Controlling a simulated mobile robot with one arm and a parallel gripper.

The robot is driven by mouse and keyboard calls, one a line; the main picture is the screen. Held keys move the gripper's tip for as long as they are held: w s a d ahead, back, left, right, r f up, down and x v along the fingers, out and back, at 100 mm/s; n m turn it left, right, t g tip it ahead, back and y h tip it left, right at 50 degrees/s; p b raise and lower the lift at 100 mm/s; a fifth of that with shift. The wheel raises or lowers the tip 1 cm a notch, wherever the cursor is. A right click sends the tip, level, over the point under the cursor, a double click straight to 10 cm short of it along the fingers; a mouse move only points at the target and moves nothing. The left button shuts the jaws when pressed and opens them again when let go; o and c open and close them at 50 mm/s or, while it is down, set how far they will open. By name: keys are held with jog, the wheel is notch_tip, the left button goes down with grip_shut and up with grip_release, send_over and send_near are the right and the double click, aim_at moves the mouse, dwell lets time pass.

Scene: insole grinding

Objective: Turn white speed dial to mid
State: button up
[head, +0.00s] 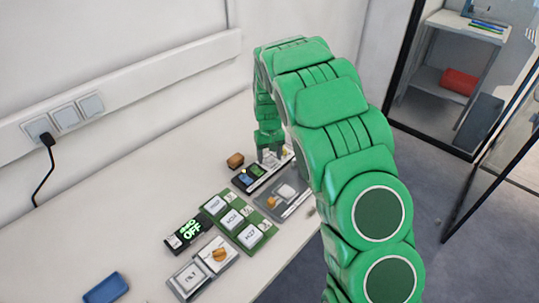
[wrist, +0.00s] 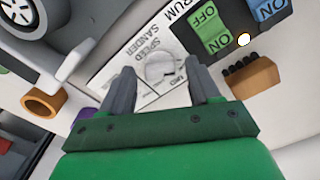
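The white speed dial (wrist: 161,68) sits on a pale plate (wrist: 125,78) lettered "SPEED SANDER" in the wrist view, with "MID" printed near the dial's edge. My gripper (wrist: 163,88) is open, its two grey fingers apart on either side of the dial. I cannot tell if they touch it. The dial's setting is not clear. In the head view my gripper (head: 270,156) points down at the far end of the row of panels, and it hides the dial there.
A brown block (wrist: 250,78) and an orange ring (wrist: 43,102) are nearby. Several panels, including a green one (head: 238,222), line the white table.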

jog(key=c, duration=1)
jog(key=m, duration=0.5)
jog(key=shift+m, duration=0.4)
jog(key=m, duration=0.5)
jog(key=shift+m, duration=0.4)
jog(key=shift+r, duration=0.1)
jog(key=o, duration=1.1)
jog(key=shift+c, duration=0.2)
